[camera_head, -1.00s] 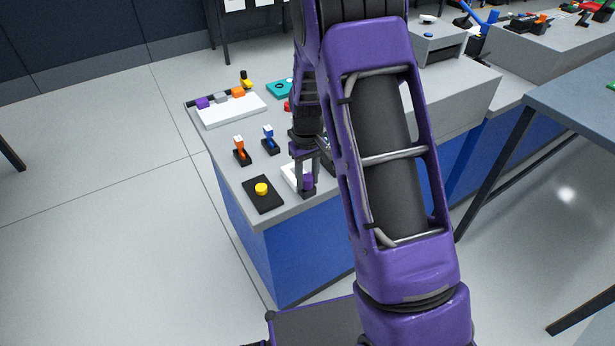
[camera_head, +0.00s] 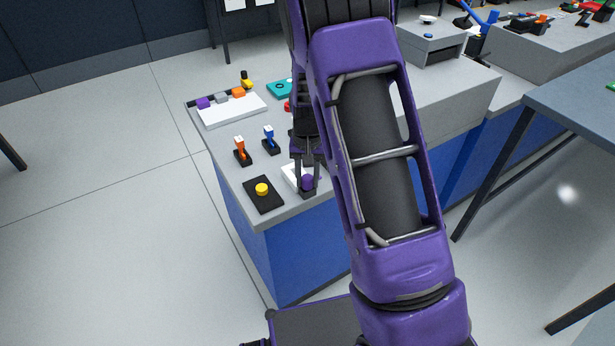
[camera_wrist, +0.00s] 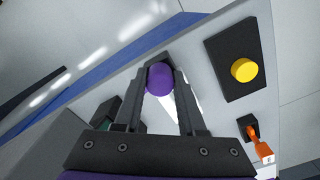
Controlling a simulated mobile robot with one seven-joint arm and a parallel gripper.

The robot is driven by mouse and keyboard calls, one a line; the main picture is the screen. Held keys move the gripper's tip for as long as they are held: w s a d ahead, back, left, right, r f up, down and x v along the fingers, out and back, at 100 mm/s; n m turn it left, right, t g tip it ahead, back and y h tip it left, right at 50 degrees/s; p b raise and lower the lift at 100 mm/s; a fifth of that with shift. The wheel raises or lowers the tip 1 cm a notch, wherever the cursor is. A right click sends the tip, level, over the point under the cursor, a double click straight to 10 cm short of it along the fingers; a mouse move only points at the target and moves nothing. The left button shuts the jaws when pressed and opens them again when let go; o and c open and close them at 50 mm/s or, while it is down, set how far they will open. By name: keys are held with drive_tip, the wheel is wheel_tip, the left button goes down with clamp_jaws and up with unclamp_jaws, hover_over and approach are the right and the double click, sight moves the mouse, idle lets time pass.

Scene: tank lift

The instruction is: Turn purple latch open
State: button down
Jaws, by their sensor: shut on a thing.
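The purple latch (camera_head: 308,183) is a small purple knob near the front edge of the grey-topped bench, next to a white plate. In the wrist view the purple latch (camera_wrist: 159,79) sits between the fingertips, round end showing. My gripper (camera_head: 307,190) points down at it with a finger on either side. In the wrist view my gripper (camera_wrist: 160,82) is shut on the latch. The latch's base is mostly hidden by the fingers, and I cannot tell how far it is turned.
A yellow button (camera_head: 262,189) on a black plate lies left of the latch. An orange-handled switch (camera_head: 240,147) and a blue-handled switch (camera_head: 269,138) stand behind. A white board (camera_head: 232,110) with coloured blocks lies at the far left. My arm hides the bench's middle.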

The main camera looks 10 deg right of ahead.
sight(308, 177)
drive_tip(key=shift+w+r+m, duration=0.1)
drive_tip(key=shift+w+m, duration=0.1)
drive_tip(key=shift+m, duration=0.8)
idle(0.5)
drive_tip(key=c, duration=0.5)
unclamp_jaws()
drive_tip(key=shift+s, duration=0.1)
wheel_tip(308, 177, up, 17)
drive_tip(key=p, duration=0.2)
drive_tip(key=shift+r, duration=0.15)
